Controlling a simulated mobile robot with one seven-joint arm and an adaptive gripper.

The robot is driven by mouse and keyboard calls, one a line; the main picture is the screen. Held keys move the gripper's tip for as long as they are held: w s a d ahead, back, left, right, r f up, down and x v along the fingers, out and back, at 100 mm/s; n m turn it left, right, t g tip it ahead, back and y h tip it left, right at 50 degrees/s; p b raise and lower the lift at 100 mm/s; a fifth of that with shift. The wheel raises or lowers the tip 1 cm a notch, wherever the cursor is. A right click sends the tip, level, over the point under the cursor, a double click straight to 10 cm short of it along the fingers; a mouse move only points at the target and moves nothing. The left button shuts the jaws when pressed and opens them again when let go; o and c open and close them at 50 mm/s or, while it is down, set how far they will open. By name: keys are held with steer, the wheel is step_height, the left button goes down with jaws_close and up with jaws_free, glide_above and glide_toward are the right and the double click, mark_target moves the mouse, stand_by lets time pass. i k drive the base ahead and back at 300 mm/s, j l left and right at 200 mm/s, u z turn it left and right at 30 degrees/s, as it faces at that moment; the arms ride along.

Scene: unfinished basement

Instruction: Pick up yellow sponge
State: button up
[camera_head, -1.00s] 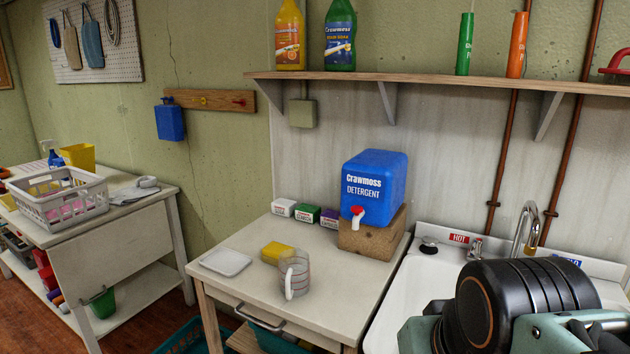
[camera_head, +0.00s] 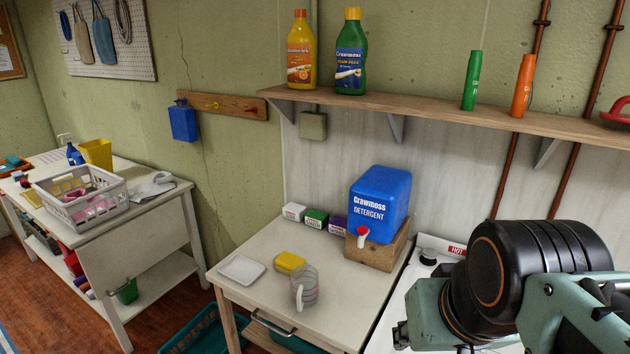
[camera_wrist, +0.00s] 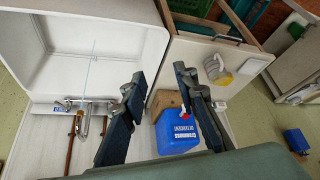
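The yellow sponge (camera_head: 290,261) lies flat on the white table (camera_head: 262,297), between a small white dish (camera_head: 241,269) and a clear measuring cup (camera_head: 307,287) with a handle. The cup stands close in front of it at the right. In the wrist view the sponge (camera_wrist: 224,80) shows small at the upper right, partly behind the cup (camera_wrist: 213,66). My gripper (camera_wrist: 160,75) has its two dark fingers spread wide with nothing between them. It is well apart from the sponge. In the head view my arm fills the lower right and hides part of the sink.
A blue detergent jug (camera_head: 380,199) on a wooden block (camera_head: 377,251) stands at the table's back right. Three small boxes (camera_head: 316,219) line the back. A shelf with bottles (camera_head: 430,108) hangs above. A sink (camera_wrist: 90,40) adjoins the table.

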mark_target(285, 262)
steer(key=i+j+z, duration=0.2)
steer(key=j+z, duration=0.15)
steer(key=j, duration=0.25)
steer(key=i+j+z, duration=0.2)
steer(key=j, duration=0.15)
steer(key=j+z, duration=0.15)
steer(key=j, duration=0.2)
steer(key=i+l, duration=0.1)
steer(key=l, duration=0.1)
